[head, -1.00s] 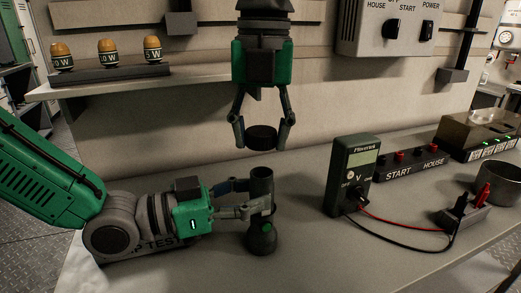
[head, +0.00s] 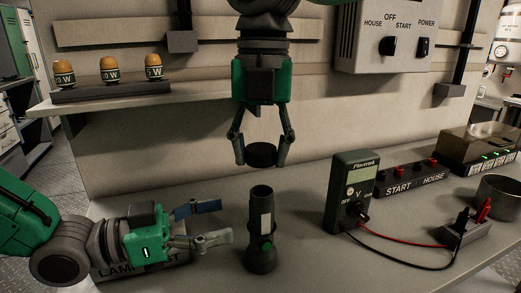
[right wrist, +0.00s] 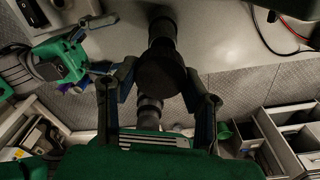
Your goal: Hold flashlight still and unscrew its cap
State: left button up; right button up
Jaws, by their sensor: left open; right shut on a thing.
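The dark flashlight (head: 261,232) stands upright on the bench, its top end open. The black round cap (head: 262,154) is held above it, apart from the body, by my right gripper (head: 261,156), which points down and is shut on it. In the right wrist view the cap (right wrist: 161,72) sits between the fingers of my right gripper (right wrist: 160,88), with part of the flashlight (right wrist: 163,28) beyond it. My left gripper (head: 217,222) is open and empty, just left of the flashlight, its fingertips clear of the body.
A multimeter (head: 352,192) with red and black leads stands right of the flashlight. A shelf with several bulbs (head: 109,70) is at the back left.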

aim_at(260, 149)
jog(key=shift+a, duration=0.15)
pick_arm(q)
jog(key=v, duration=0.6)
notch_tip(260, 149, up, 10)
jog(key=p, duration=0.9)
jog(key=shift+f+p, duration=0.2)
jog(key=shift+p, duration=0.2)
pick_arm(e)
notch_tip(260, 149, up, 10)
jog(key=shift+f, duration=0.15)
